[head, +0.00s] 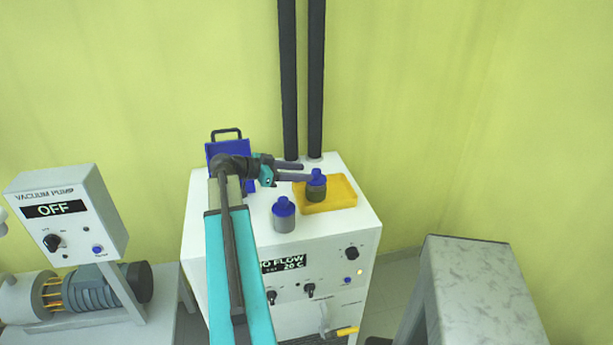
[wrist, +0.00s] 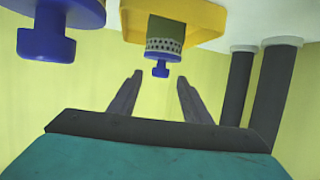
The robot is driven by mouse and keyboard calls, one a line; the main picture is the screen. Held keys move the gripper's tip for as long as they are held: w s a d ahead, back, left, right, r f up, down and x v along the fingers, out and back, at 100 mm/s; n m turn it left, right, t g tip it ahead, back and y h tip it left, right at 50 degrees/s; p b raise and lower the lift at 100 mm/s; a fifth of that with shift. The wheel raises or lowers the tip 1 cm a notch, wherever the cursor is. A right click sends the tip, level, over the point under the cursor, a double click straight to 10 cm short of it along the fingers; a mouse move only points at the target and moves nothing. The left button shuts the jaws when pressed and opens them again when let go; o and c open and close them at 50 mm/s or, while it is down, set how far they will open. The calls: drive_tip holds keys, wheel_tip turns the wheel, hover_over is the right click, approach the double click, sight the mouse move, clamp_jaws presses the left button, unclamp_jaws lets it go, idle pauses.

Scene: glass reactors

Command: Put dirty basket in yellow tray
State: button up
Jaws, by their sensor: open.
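The dirty basket (head: 316,189), olive-brown with a blue cap, stands upright in the yellow tray (head: 343,197), near its left side. In the wrist view, which is upside down, the basket (wrist: 164,36) shows a perforated band and a blue knob, with the yellow tray (wrist: 131,20) around it. My gripper (head: 303,172) is open and empty beside the blue cap. In the wrist view the knob lies in line with the gap between my fingertips (wrist: 160,78), apparently clear of both fingers.
A grey basket with a blue cap (head: 284,216) stands left of the yellow tray on the white cabinet top (head: 330,225). A blue tray (head: 215,149) is behind my arm. Two dark pipes (head: 316,80) rise at the back. A vacuum pump (head: 68,215) stands left.

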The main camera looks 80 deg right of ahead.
drive_tip(key=b+v, duration=0.2)
drive_tip(key=v, duration=0.6)
drive_tip(key=shift+w+a+r, duration=0.1)
idle(0.5)
